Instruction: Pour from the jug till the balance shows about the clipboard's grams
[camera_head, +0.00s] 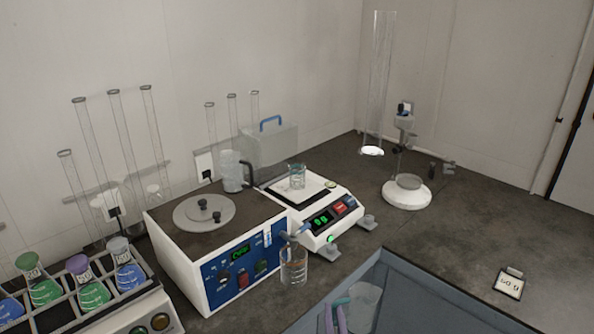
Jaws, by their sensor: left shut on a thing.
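A balance (318,217) with a lit green display stands mid-bench; its digits are too small to read surely. A small beaker (297,178) stands on its pan. A clear jug-like vessel (366,301) shows at the bottom, over or in a blue-rimmed tray (440,290); I cannot tell which. My left gripper (336,314) seems to be the pink and teal prongs shut at its left side, mostly cut off. My right gripper is out of view.
A white machine with a blue panel (235,268) stands left of the balance. A beaker (294,268) stands before it. A grey jug with a dark handle (233,172) is behind. A flask rack (90,300) and a stand (407,192) flank them.

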